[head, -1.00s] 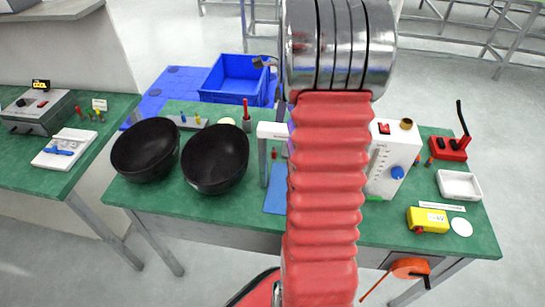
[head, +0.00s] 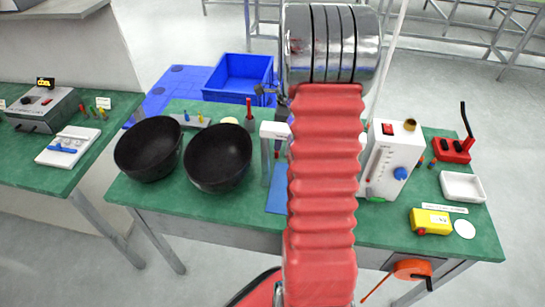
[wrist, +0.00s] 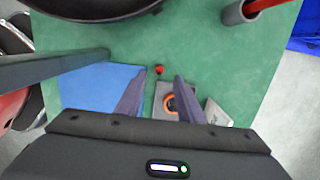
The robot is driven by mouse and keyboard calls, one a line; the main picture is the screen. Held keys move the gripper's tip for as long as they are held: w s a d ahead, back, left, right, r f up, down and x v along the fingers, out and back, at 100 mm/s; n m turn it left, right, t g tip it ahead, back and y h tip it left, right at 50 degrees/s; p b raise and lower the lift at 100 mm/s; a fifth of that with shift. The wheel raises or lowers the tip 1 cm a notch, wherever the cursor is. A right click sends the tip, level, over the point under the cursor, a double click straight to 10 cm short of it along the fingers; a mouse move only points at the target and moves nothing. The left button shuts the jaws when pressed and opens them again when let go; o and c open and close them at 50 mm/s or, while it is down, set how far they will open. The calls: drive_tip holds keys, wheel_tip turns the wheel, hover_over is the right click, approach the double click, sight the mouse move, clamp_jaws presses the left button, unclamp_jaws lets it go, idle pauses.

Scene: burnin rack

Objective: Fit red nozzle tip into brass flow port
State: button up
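A small red piece (wrist: 159,70), which looks like the red nozzle tip, stands on the green bench in the wrist view. My gripper (wrist: 161,77) is open, its two dark purple fingers apart, with the red piece seen between and just beyond the fingertips. I cannot tell the height gap, and nothing is visibly held. In the head view the brass flow port (head: 409,125) is on top of the white flow box (head: 391,160), right of my red arm. My arm covers most of the gripper's area in the head view.
A black bowl (head: 218,157) and a grey cup (wrist: 236,13) with a red rod stand near the gripper. A grey post (wrist: 55,67) crosses beside a blue mat (wrist: 98,88). A grey plate with an orange ring (wrist: 169,103) lies below the fingers.

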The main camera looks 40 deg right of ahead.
sight(277, 152)
drive_tip(key=shift+f, duration=0.1)
drive_tip(key=shift+w+a+f, duration=0.15)
drive_tip(key=shift+a+f, duration=0.05)
drive_tip(key=shift+f, duration=1.1)
drive_tip(key=shift+w+a+f, duration=0.1)
drive_tip(key=shift+a+f, duration=0.05)
drive_tip(key=shift+f, duration=1.1)
clamp_jaws()
